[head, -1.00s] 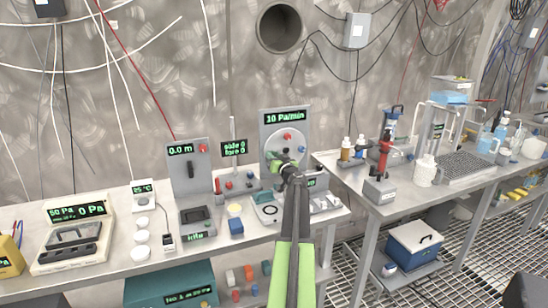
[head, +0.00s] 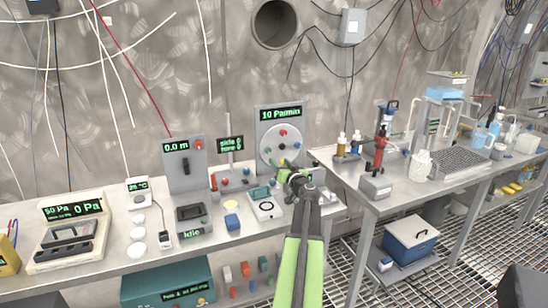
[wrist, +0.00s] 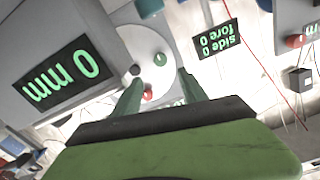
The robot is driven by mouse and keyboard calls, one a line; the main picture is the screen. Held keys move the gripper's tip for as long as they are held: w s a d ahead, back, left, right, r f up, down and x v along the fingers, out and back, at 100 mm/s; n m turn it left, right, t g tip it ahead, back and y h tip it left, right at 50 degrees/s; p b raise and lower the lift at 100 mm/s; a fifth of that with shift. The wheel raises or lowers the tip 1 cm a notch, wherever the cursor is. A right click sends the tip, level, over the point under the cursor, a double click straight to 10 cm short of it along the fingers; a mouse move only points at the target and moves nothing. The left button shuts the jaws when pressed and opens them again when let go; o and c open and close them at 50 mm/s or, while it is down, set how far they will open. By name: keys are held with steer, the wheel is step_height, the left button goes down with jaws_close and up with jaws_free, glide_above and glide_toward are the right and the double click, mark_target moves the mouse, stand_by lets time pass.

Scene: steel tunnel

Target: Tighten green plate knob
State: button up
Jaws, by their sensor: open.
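A round white plate (head: 276,145) is fixed on a grey upright panel under a "10 Pa/min" display. It carries a red knob (head: 283,132) at its top and a green knob (head: 268,151) at its left. In the wrist view, which is upside down, the green knob (wrist: 160,59) lies beyond the fingertips and the red knob (wrist: 148,93) shows between the fingers. My gripper (head: 289,172) is in front of the plate's lower part. My gripper hides some of the plate's lower edge.
A "0 mm" display box (wrist: 60,85) stands close beside my gripper. A "side 0 fore 0" display (head: 230,145) is left of the panel. A teal block (head: 258,192) and a blue block (head: 232,221) are on the bench below. A second bench with bottles (head: 341,145) is at right.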

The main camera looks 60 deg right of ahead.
steer(key=v, duration=0.6)
